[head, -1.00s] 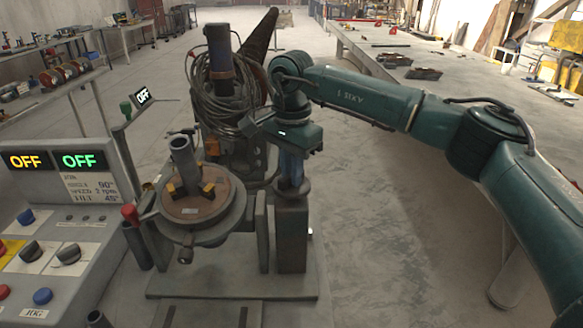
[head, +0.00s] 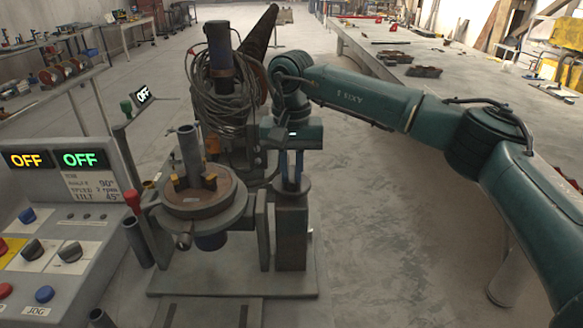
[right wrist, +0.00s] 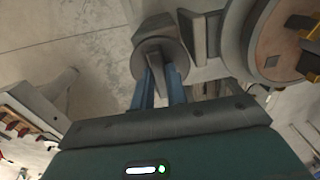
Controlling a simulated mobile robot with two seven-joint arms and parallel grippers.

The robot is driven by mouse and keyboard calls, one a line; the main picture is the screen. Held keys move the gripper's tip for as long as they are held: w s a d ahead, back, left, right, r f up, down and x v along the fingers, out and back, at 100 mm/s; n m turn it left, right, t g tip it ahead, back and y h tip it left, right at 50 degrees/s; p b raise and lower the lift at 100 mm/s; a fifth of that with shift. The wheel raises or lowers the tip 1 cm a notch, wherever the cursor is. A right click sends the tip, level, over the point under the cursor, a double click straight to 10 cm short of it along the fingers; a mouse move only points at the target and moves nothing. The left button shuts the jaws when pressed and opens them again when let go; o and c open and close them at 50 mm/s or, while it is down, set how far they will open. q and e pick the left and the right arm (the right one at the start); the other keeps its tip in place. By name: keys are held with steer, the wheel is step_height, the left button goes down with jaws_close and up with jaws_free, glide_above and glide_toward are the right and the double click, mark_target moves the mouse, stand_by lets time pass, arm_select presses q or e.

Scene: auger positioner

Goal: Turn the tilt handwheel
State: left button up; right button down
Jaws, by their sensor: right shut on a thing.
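The tilt handwheel (head: 292,190) is a dark grey round piece on top of the right-hand post of the positioner. My right gripper (head: 291,182) points down from above, with its blue fingers shut on the handwheel. In the right wrist view the fingers (right wrist: 160,82) reach to the handwheel (right wrist: 158,48). The fingers hide part of the grip. The round positioner table (head: 199,207) stands to the left of the post and looks almost level. A grey tube (head: 188,147) stands nearly upright on it between brass-coloured jaws. My left gripper is not in view.
A control console (head: 75,215) with two OFF displays and several knobs stands at the left. Coiled cables (head: 225,95) hang on a machine close behind the positioner. A long workbench (head: 375,65) is behind my right arm. The floor to the right of the post is clear.

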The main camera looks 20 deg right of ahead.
mark_target(291, 173)
steer(key=shift+n, duration=0.3)
steer(key=c, duration=1.4)
jaws_free()
steer(key=shift+r, duration=0.1)
step_height(291, 173, up, 13)
steer(key=b, duration=0.1)
